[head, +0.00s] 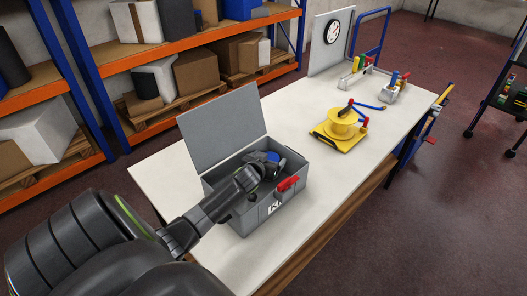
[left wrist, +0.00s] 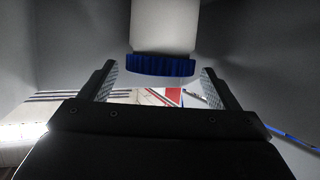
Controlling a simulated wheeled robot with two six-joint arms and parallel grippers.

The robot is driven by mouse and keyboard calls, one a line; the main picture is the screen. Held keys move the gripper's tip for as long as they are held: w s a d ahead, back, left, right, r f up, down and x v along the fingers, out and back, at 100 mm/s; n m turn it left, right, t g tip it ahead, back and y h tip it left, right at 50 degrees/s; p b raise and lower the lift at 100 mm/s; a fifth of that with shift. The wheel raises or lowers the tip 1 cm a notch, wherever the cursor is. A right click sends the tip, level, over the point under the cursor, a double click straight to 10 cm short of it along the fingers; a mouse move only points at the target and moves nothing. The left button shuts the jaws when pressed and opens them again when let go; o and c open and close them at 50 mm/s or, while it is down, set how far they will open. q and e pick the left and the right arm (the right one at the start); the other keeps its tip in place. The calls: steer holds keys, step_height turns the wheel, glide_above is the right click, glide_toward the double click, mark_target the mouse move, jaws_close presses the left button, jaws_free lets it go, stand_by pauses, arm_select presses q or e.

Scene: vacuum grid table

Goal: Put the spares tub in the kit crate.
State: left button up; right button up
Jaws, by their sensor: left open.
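The kit crate (head: 262,216) is a grey box with a raised lid (head: 220,130) and a red latch, standing on the near part of the table. The spares tub is white with a blue lid; its blue lid (head: 273,156) shows within the crate's opening. My left gripper (head: 262,168) reaches into the crate's opening. The tub's base is hidden in the head view. My right gripper is out of view.
A yellow base with a spool (head: 340,128) stands further along the table (head: 285,112). Beyond it are a small holder (head: 391,93) and a board with a round dial (head: 333,30). Orange shelving (head: 190,55) stands behind. Clear tabletop lies between crate and spool.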

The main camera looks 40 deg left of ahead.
arm_select(q)
steer(key=v, duration=0.6)
steer(key=shift+b, duration=0.45)
steer(key=shift+r, duration=0.15)
